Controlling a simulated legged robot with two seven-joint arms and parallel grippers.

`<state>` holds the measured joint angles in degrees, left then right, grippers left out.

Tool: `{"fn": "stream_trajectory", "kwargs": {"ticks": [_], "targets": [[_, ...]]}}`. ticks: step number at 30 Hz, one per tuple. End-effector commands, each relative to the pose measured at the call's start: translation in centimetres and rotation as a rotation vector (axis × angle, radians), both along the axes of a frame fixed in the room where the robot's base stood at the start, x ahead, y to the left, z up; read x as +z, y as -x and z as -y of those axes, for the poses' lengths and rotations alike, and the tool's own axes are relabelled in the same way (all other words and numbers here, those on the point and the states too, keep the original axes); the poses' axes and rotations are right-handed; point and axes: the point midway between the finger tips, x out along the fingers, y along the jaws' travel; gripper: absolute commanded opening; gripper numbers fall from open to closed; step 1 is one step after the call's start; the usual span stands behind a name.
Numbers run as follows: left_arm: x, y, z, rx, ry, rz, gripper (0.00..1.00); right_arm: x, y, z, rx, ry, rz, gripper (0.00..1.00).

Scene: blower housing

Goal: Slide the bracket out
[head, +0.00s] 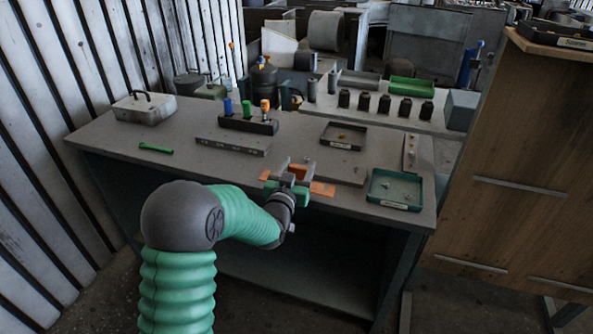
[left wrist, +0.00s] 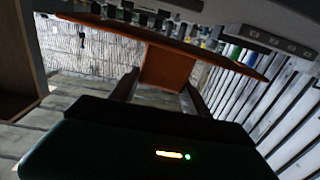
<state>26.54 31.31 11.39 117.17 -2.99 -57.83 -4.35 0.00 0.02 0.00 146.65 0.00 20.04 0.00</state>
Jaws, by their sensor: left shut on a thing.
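The orange bracket (head: 323,188) is at the front edge of the grey workbench (head: 215,168), partly hidden by my left gripper. It has a long flat strip and a tab. My left gripper (head: 296,171) comes in from the front and is shut on the bracket. In the left wrist view the bracket's orange tab (left wrist: 168,68) sits between the two fingers (left wrist: 157,92), with the long strip crosswise beyond it. I cannot tell whether the bracket touches the bench top. My right gripper is in neither view.
Right of the bracket is a green tray (head: 372,198) with small parts; behind it is a dark tray (head: 325,141). A long grey bar (head: 232,144) and a block with coloured handles (head: 233,125) lie behind left. A green tool (head: 155,148) lies further left. Below the bench top is an open shelf.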

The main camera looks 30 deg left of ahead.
Motion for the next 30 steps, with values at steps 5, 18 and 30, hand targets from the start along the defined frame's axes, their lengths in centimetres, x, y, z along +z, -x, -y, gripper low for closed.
{"fn": "stream_trajectory", "kwargs": {"ticks": [5,18,30], "targets": [[2.3,0.1,-0.1,0.0,-0.001,0.003,0.0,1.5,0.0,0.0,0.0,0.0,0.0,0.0],[6.2,0.1,-0.1,0.001,0.0,0.002,0.0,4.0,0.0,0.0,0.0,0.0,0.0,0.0],[6.1,0.1,-0.1,0.001,0.001,0.001,0.0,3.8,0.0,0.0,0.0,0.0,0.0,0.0]]}}
